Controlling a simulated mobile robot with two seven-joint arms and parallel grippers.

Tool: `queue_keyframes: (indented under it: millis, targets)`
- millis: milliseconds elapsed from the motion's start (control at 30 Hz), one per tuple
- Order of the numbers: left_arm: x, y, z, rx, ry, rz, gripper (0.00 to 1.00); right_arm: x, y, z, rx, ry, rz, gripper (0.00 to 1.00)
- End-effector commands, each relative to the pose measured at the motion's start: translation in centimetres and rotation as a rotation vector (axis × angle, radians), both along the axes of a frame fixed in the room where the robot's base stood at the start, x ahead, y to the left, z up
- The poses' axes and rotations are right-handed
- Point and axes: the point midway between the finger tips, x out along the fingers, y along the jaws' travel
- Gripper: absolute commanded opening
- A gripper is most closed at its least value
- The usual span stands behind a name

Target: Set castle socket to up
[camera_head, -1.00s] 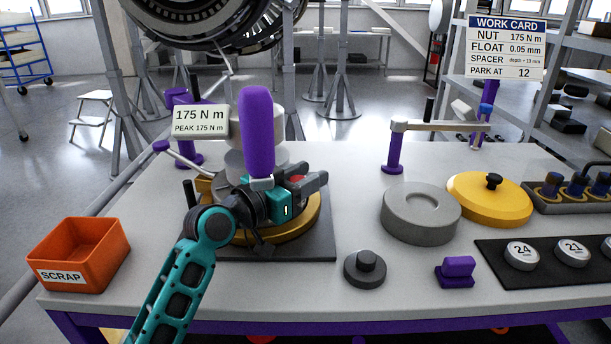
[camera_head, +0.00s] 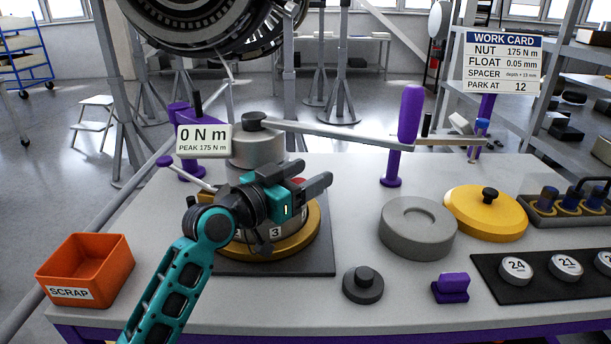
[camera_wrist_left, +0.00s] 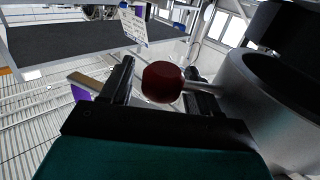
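A grey cylinder (camera_head: 256,149), which looks like the castle socket, stands above the round fixture (camera_head: 312,238). A torque wrench bar (camera_head: 318,133) runs from its black top to the right, ending in an upright purple handle (camera_head: 410,115). My left gripper (camera_head: 312,178) is over the front right of the fixture, below the bar. In the left wrist view its fingers (camera_wrist_left: 163,85) stand apart on either side of a red ball knob (camera_wrist_left: 162,82) on a thin rod. Gaps show beside the knob. My right gripper is not in view.
The readout (camera_head: 204,140) shows 0 N m, peak 175 N m. An orange scrap bin (camera_head: 88,270) stands at the left. A grey ring (camera_head: 418,229), a yellow lid (camera_head: 485,215), a dark knobbed disc (camera_head: 362,286) and a purple block (camera_head: 451,288) lie to the right.

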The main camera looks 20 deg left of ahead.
Motion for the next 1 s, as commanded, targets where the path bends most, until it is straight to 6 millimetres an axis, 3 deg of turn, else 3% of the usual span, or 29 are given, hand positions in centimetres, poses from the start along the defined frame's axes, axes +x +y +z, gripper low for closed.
queue_keyframes:
  millis: [267,700,1000]
  targets:
    - [-0.7,0.4,-0.3,0.002,0.004,0.000,0.61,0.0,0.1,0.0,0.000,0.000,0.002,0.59]
    - [-8.4,4.7,-0.4,0.005,0.005,0.000,0.61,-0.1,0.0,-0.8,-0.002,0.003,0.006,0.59]
    - [-11.1,6.1,-0.2,0.001,0.003,0.000,0.61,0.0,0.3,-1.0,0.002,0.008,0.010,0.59]
